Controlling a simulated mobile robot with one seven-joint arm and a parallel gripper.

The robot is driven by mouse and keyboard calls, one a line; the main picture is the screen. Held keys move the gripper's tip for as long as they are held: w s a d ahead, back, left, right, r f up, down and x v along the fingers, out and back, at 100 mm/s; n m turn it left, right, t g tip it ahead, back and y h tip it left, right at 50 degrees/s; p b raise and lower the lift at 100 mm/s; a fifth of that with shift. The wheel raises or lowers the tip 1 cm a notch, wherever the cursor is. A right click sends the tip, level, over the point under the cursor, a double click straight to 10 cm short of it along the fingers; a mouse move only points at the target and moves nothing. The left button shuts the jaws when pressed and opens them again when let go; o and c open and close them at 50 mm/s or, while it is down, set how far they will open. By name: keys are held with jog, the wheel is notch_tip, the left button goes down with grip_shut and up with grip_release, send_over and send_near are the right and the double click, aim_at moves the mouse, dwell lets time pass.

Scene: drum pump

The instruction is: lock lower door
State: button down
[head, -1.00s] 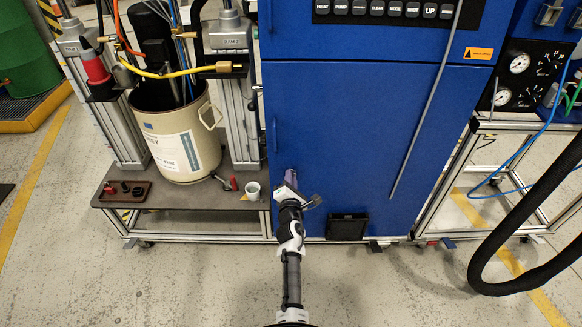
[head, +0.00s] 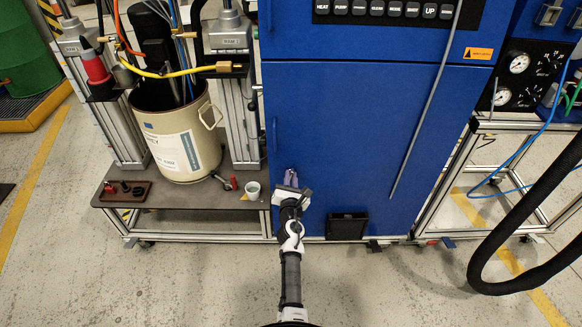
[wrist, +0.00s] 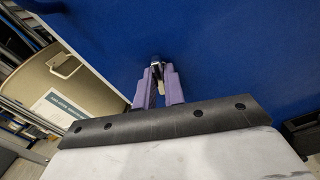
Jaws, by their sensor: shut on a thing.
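The blue lower door (head: 345,120) of the cabinet is closed and flush with the front. A slim handle (head: 275,135) runs along its left edge. My gripper (head: 291,175) is at the door's lower left, its purple fingers pointing at the door face. In the wrist view, my gripper (wrist: 158,75) is shut on a small metal lock piece (wrist: 155,62) at the door surface. The fingers hide most of this piece, so its angle cannot be told.
Left of the door, a beige drum (head: 185,140) stands on a low bench (head: 190,222) with a small cup (head: 253,190) and loose parts. A black box (head: 346,226) is at the cabinet's bottom. A black hose (head: 510,240) hangs at right. The front floor is clear.

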jog(key=shift+n, duration=2.1)
jog(key=c, duration=1.3)
grip_release()
jog(key=shift+s+p, duration=0.5)
jog(key=shift+s, duration=4)
